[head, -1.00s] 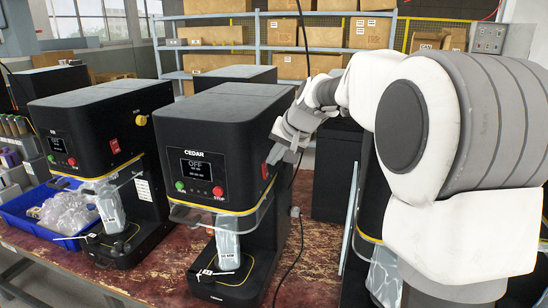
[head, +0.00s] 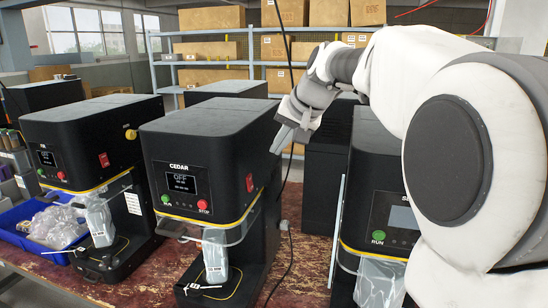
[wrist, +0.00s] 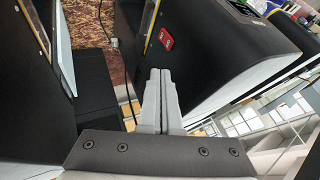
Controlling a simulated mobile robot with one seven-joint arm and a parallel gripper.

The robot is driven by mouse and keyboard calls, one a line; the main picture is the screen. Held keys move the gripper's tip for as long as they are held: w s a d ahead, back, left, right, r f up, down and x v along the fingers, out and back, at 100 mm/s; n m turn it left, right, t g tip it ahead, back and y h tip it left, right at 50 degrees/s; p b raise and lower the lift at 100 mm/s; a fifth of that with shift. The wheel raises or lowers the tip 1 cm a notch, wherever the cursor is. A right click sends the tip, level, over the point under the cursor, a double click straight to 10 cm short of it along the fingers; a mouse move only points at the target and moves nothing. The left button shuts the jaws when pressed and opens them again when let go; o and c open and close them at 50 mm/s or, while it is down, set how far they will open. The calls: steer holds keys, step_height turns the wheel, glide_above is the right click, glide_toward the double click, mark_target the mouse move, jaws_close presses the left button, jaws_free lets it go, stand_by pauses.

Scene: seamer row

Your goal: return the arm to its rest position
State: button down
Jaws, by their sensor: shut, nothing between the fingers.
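My gripper (head: 284,143) is shut and empty. In the head view it hangs in the air beside the upper right edge of the middle black CEDAR seamer (head: 182,150), apart from it as far as I can tell. My white arm reaches in from the right and bends down at the wrist. The wrist view shows the two grey fingers (wrist: 160,95) pressed together, with the seamer's side and its red rocker switch (wrist: 166,39) just beyond. The CEDAR seamer's screen reads OFF.
Another black seamer (head: 75,145) stands at left and a third (head: 372,190) at right, partly behind my arm. A blue bin (head: 20,240) of clear bags sits at far left. A black cable (head: 291,255) runs down to the reddish table. Shelves with cardboard boxes (head: 212,18) stand behind.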

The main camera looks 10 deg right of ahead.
steer(key=shift+s+r, duration=0.15)
steer(key=shift+r, duration=0.15)
steer(key=s+f+n+h, duration=0.1)
steer(key=s+f, duration=0.3)
steer(key=s, duration=0.6)
steer(key=s+a+f+n+g+h, duration=0.1)
steer(key=s+f, duration=0.4)
steer(key=s, duration=0.5)
steer(key=s+a+f+n, duration=0.1)
steer(key=s+f, duration=0.4)
steer(key=s, duration=0.5)
steer(key=shift+s+n+g+h, duration=0.2)
steer(key=shift+n+g+h, duration=0.15)
steer(key=shift+n, duration=0.45)
stand_by(0.5)
